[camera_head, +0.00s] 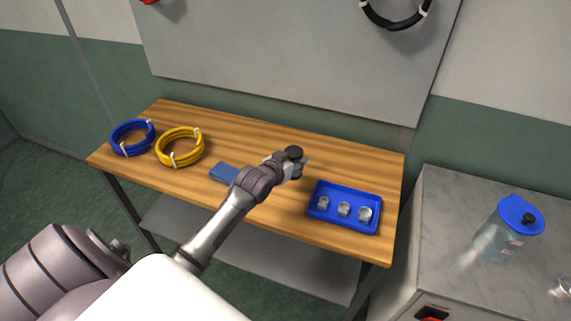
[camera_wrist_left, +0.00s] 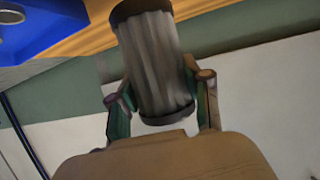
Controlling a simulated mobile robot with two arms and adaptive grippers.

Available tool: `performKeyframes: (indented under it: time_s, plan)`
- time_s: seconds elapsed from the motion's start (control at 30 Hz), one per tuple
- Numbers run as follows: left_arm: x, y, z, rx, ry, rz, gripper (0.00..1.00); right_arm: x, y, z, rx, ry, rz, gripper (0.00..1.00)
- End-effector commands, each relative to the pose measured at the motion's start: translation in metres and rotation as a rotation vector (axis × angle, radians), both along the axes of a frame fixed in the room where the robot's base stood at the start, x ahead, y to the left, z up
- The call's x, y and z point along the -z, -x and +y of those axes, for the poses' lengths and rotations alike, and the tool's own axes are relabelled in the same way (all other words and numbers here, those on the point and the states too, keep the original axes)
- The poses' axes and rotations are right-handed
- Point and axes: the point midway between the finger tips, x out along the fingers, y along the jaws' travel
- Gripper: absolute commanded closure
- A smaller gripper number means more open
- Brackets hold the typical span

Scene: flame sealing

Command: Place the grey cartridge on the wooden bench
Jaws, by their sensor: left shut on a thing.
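The grey cartridge (camera_wrist_left: 152,62) has dark end caps and sits between the fingers of my left gripper (camera_wrist_left: 158,92) in the left wrist view. In the head view my left gripper (camera_head: 287,166) is over the wooden bench (camera_head: 230,130), right of its middle. It is shut on the cartridge, of which mainly the dark round top (camera_head: 294,153) shows there. The gripper hides the cartridge's lower part in the head view, so I cannot tell whether it touches the bench. My right gripper is not in view.
A blue tray (camera_head: 313,211) with 3 clear small pieces stands right of the gripper. A flat blue item (camera_head: 222,173) lies left of it. Yellow (camera_head: 180,147) and blue (camera_head: 132,138) coils lie farther left. A grey cabinet (camera_head: 450,220) with a blue-lidded jar (camera_head: 505,232) stands right.

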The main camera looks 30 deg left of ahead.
Motion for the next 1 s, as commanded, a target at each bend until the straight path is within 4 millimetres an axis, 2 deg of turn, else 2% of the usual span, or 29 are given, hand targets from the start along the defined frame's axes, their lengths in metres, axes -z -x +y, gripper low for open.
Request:
performKeyframes:
  time_s: [0.03, 0.13, 0.27, 0.5, 0.9, 0.93, 1.0]
  plan:
    - [0.004, 0.0, 0.008, 0.0, -0.003, 0.002, 0.88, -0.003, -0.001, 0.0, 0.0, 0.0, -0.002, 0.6]
    - [0.009, 0.001, 0.016, 0.002, -0.001, 0.0, 0.88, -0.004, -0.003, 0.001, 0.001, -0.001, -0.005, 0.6]
    - [0.019, 0.001, 0.019, 0.001, 0.002, 0.002, 0.88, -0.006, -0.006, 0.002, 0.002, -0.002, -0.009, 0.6]
    - [0.05, 0.001, 0.018, 0.001, 0.002, 0.0, 0.88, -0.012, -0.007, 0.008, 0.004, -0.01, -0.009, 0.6]
    - [0.056, 0.001, 0.018, 0.002, 0.001, 0.0, 0.88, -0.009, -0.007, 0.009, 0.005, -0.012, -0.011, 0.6]
    - [0.055, 0.001, 0.018, 0.002, 0.001, 0.0, 0.46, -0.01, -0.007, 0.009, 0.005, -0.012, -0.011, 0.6]
    - [0.055, 0.001, 0.018, 0.002, 0.001, 0.0, 0.35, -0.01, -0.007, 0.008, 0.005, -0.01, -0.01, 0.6]
